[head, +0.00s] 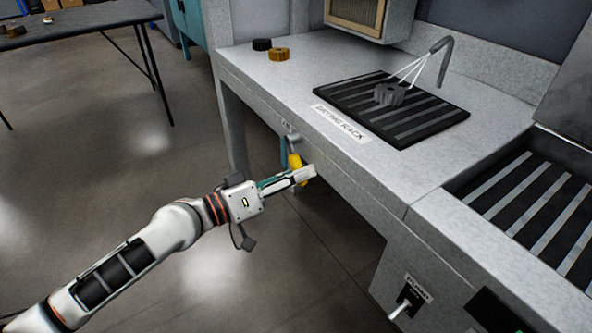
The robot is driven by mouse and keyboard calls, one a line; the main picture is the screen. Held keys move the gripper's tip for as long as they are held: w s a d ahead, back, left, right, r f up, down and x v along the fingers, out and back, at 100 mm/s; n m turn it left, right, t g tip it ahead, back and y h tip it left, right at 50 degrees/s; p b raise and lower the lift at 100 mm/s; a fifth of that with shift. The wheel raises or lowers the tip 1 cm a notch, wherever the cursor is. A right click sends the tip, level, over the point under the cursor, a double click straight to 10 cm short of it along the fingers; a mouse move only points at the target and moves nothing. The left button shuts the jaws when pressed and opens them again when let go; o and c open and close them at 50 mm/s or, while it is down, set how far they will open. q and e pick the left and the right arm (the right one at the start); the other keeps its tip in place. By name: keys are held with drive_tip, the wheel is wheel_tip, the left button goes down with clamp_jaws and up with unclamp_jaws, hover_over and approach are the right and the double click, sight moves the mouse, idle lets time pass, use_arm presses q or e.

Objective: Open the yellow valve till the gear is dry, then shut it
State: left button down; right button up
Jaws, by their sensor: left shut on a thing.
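The yellow valve (294,162) sits on the front face of the grey bench, below its top edge. My left gripper (306,175) is shut on the yellow valve and covers part of it. A dark grey gear (389,95) lies on the black slatted rack (437,116), labelled as a drying rack. A bent grey nozzle (443,62) stands behind the rack, and white streaks run from its tip down to the gear. Whether the gear's surface is wet or dry cannot be told. My right gripper is not in view.
A brass gear (279,54) and a black one (262,44) lie on the bench's far left. A switch (407,299) is on the lower front panel. A second slatted area (530,215) is at right. Open floor lies left of the bench.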

use_arm(q)
drive_tip(key=shift+s+d+r+n, duration=0.15)
drive_tip(key=shift+r+n, duration=0.15)
drive_tip(key=shift+n, duration=0.1)
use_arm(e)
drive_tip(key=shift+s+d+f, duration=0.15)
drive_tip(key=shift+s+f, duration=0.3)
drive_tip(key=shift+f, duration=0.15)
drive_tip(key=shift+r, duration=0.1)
use_arm(q)
drive_tip(key=c, duration=1.9)
unclamp_jaws()
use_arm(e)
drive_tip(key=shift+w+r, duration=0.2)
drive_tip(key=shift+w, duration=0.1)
use_arm(q)
drive_tip(key=shift+s+f, duration=0.1)
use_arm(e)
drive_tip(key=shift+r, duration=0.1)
use_arm(q)
drive_tip(key=v, duration=1.2)
